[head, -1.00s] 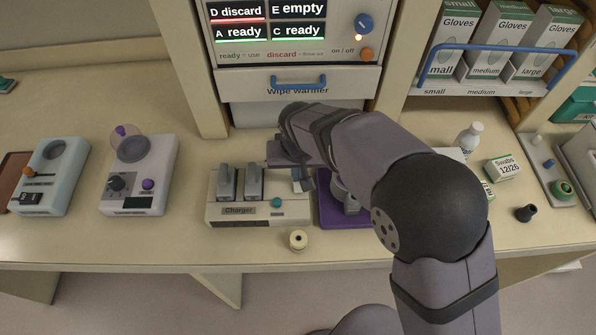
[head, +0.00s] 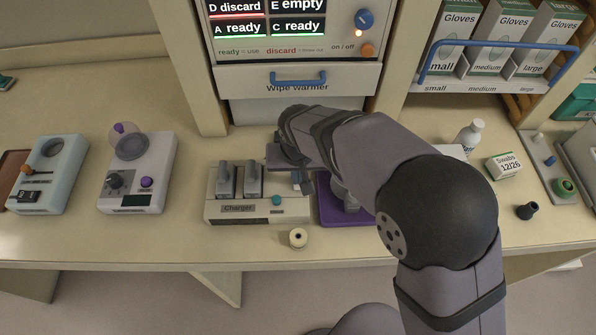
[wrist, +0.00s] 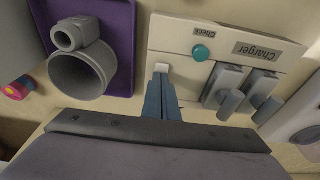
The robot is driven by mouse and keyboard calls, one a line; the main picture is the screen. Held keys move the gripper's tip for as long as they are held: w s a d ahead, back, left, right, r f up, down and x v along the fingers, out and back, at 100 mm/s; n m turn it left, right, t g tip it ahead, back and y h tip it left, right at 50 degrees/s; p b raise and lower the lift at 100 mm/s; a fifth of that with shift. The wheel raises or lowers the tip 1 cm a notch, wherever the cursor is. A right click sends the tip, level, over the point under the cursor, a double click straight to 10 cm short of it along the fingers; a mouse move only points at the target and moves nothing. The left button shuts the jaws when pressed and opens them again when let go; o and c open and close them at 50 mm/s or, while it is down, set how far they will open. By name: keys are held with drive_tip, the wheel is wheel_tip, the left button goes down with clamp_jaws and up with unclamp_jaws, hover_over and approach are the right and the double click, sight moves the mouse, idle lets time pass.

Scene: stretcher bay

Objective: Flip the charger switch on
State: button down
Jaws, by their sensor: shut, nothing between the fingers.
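The charger (head: 239,209) is a cream box on the bench. Two grey handled units (wrist: 222,85) stand in its slots, and it has a teal button (wrist: 201,53) by a "Check" label. In the wrist view it appears upside down. A small pale switch-like piece (wrist: 161,68) shows on its face right at my fingertips. My gripper (wrist: 162,82) is shut and empty, its tips at or very near that piece; I cannot tell whether they touch. In the head view my arm partly hides the charger's right end, and the switch's position is unclear.
A purple tray (head: 328,212) with a grey cup-like part (wrist: 82,70) is right beside the charger. A small cream spool (head: 298,238) lies in front. A white device (head: 138,180) stands to the left, with free bench between. The wipe warmer (head: 297,77) rises behind.

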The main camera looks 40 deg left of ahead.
drive_tip(key=shift+s+d, duration=0.1)
drive_tip(key=shift+r+p, duration=0.25)
drive_tip(key=shift+p, duration=0.05)
wheel_tip(320, 180, up, 13)
drive_tip(key=s+d+b, duration=0.1)
drive_tip(key=s+d, duration=0.1)
drive_tip(key=shift+r, duration=0.15)
drive_tip(key=shift+w+a+b, duration=0.15)
drive_tip(key=shift+b, duration=0.3)
drive_tip(key=shift+w+a+r+b, duration=0.2)
drive_tip(key=shift+w+a+b, duration=0.15)
drive_tip(key=shift+b, duration=0.7)
drive_tip(key=shift+f, duration=0.15)
